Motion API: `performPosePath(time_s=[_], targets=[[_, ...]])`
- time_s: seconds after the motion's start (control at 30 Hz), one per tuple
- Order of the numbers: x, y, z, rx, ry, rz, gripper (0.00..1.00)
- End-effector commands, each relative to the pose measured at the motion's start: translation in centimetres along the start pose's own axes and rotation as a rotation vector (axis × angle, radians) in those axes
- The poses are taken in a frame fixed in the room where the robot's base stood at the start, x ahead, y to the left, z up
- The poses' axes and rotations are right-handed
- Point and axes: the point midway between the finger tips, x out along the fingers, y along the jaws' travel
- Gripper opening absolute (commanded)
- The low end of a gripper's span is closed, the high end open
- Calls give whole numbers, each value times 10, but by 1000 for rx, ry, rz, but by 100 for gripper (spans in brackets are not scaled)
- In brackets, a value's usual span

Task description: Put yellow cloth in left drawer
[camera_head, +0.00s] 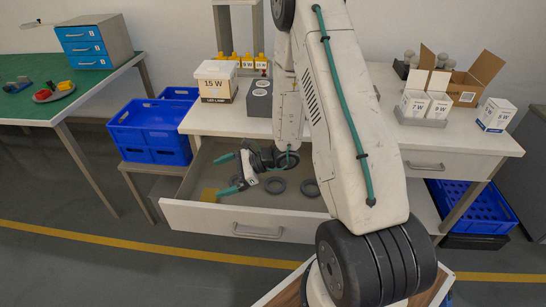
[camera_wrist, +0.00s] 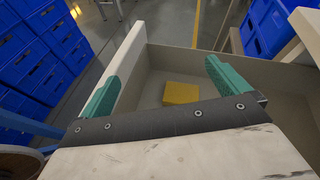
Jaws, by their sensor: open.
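The left drawer (camera_head: 190,216) is pulled out under the workbench. The yellow cloth (camera_head: 208,194) lies flat on the drawer floor near its left end, by the front panel. In the wrist view the yellow cloth (camera_wrist: 181,93) shows as a small folded block between the fingers and beyond them. My gripper (camera_head: 228,174) reaches into the drawer from the right, its green fingers spread and empty. In the wrist view my gripper (camera_wrist: 158,82) points toward the cloth, with a visible gap between them. I cannot tell its exact height over the drawer floor.
A blue crate (camera_head: 150,128) stands left of the bench. A white box (camera_head: 215,82), bulb cartons (camera_head: 415,104) and an open cardboard box (camera_head: 468,78) stand on the bench. The right drawer (camera_head: 437,164) is shut.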

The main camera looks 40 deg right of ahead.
Motion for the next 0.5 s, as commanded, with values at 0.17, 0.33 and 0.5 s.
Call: performPosePath(time_s=[0.17, 0.33, 0.5], targets=[[-11, 24, 98, -282, -25, 218, 100], [-33, 64, 167, -542, -11, 428, 100], [-64, 107, 215, -802, 39, 626, 100]])
